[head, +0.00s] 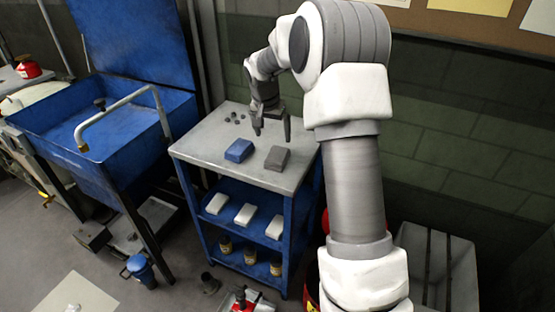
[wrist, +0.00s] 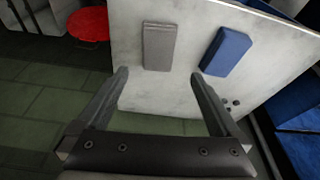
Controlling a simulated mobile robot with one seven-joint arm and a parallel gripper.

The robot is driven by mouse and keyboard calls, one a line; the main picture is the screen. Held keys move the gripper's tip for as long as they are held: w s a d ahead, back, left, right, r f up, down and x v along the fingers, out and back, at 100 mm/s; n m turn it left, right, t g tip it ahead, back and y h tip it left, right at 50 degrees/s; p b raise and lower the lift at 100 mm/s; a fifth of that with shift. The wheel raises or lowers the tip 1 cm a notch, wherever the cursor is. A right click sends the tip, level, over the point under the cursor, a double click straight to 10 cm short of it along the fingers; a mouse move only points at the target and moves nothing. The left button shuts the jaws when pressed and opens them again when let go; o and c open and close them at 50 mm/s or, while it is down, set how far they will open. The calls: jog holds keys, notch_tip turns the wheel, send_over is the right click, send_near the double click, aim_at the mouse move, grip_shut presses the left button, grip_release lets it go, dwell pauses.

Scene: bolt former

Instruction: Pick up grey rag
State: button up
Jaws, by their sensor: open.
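The grey rag (head: 277,158) is a flat, folded rectangular block lying on the grey top of the cart (head: 215,153), to the right of a blue rag (head: 239,150). In the wrist view the grey rag (wrist: 159,46) lies beyond the fingertips, a little left of the middle between them. The blue rag (wrist: 226,51) is to its right there. My gripper (head: 272,130) is above the back part of the cart top, behind the rags. Its fingers (wrist: 160,75) are spread wide with nothing between them, apart from both rags.
Several small dark pieces (head: 235,117) lie at the back left of the top. White folded packs (head: 244,214) and bottles (head: 250,255) fill the shelves below. A blue sink (head: 105,125) stands left. A green wall (head: 460,150) is close behind.

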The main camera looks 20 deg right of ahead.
send_over(277, 155)
jog(key=s+a, duration=0.1)
notch_tip(277, 155, down, 5)
jog(key=shift+a+f, duration=0.1)
jog(key=shift+f, duration=0.05)
jog(key=x, duration=0.5)
jog(key=shift+s+f+b, duration=0.15)
jog(key=shift+b, duration=0.2)
jog(key=shift+c, duration=0.2)
jog(key=c, duration=1.1)
jog(key=shift+c, duration=0.2)
